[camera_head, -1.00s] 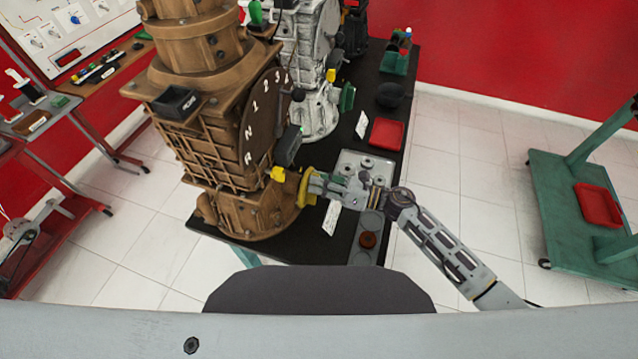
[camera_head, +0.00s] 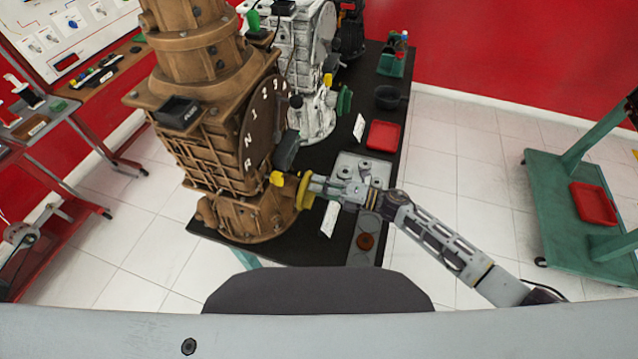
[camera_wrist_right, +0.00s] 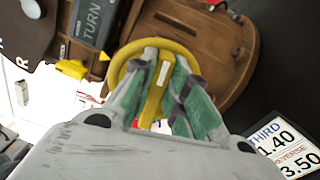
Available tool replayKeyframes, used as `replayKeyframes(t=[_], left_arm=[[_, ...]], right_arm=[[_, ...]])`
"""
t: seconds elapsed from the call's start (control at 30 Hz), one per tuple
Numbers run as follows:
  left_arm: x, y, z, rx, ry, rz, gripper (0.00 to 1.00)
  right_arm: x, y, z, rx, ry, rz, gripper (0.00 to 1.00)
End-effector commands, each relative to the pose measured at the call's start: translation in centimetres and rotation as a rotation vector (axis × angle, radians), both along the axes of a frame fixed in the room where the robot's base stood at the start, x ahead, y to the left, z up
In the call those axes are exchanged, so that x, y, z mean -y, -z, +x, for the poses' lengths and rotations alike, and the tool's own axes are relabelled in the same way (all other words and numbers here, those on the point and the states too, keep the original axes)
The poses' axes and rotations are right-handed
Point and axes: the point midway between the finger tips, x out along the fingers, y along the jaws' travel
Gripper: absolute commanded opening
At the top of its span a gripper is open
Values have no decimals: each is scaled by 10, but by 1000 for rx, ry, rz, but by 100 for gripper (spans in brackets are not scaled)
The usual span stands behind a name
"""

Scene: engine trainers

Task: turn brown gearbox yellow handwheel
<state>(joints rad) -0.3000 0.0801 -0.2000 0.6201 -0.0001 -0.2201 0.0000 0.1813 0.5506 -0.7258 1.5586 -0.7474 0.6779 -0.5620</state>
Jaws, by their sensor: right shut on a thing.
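The brown gearbox (camera_head: 215,130) stands upright on the black table, with a dial of digits and letters on its right face. Its yellow handwheel (camera_head: 305,191) sticks out low on the right side. In the right wrist view the handwheel (camera_wrist_right: 125,72) is a yellow ring with a bar across it. My right gripper (camera_head: 318,187) reaches in from the right and is at the handwheel. In the wrist view my right gripper (camera_wrist_right: 160,85) has its green-padded fingers closed around the yellow bar. My left gripper is in neither view.
A grey gearbox (camera_head: 312,70) stands behind the brown one. A red tray (camera_head: 384,136), a grey tray (camera_head: 368,165) and a white label card (camera_head: 329,219) lie on the table near my right arm. A green cart (camera_head: 570,215) stands at the right. White floor is clear between.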

Motion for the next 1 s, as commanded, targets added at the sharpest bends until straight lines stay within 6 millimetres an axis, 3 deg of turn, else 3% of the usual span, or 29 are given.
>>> replayKeyframes(t=[0.5,1.0], left_arm=[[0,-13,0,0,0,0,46],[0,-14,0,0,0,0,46]], right_arm=[[1,9,1,-368,2,118,0],[1,12,1,-432,3,140,0]])
